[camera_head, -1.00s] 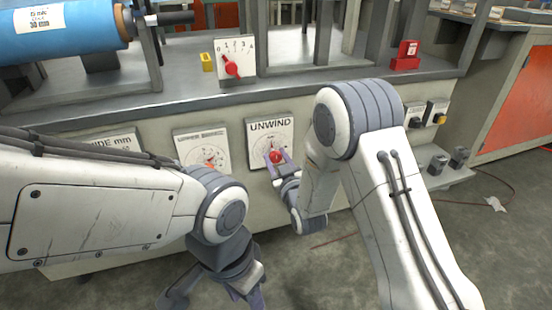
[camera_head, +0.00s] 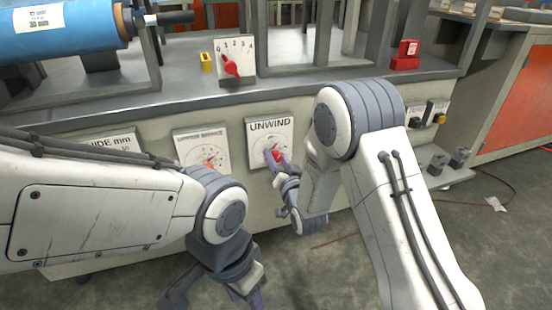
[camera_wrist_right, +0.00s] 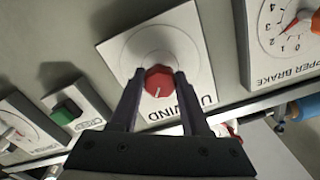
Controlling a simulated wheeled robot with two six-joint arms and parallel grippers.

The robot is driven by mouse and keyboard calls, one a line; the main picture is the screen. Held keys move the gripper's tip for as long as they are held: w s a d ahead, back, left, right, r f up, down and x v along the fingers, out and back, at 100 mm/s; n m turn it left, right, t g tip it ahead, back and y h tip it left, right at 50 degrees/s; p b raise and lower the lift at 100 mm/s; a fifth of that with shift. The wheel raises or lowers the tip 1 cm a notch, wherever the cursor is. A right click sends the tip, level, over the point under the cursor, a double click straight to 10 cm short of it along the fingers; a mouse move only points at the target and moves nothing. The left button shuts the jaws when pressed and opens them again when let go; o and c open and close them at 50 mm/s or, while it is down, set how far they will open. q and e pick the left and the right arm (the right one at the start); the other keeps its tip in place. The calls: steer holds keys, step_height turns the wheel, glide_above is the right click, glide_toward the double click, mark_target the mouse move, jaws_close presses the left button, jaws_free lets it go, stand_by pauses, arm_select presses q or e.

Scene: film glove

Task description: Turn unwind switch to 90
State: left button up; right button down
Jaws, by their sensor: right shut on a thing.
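The unwind switch is a red knob (camera_head: 275,155) on a white panel (camera_head: 270,128) marked UNWIND, on the machine's front. In the right wrist view the red knob (camera_wrist_right: 158,82) shows a short white mark, with the dial panel (camera_wrist_right: 150,48) around it. The numbers on this dial cannot be read. My right gripper (camera_head: 279,158) is shut on the knob, one finger on each side; its fingers also show in the wrist view (camera_wrist_right: 158,77). My left gripper (camera_head: 256,300) hangs low at the bottom edge, away from the panel; its jaws are not clear.
A second dial panel (camera_head: 203,150) sits left of the unwind panel, partly behind my left arm. The upper dial (camera_head: 237,60) with a red pointer stands on the ledge above. In the wrist view a green button (camera_wrist_right: 66,112) is at the left.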

steer(key=m, duration=0.4)
steer(key=shift+s+f+m, duration=0.1)
steer(key=shift+m, duration=2.8)
steer(key=shift+a, duration=0.1)
steer(key=shift+c, duration=1.9)
jaws_free()
steer(key=p+v, duration=0.2)
steer(key=v, duration=0.8)
steer(key=shift+s, duration=0.2)
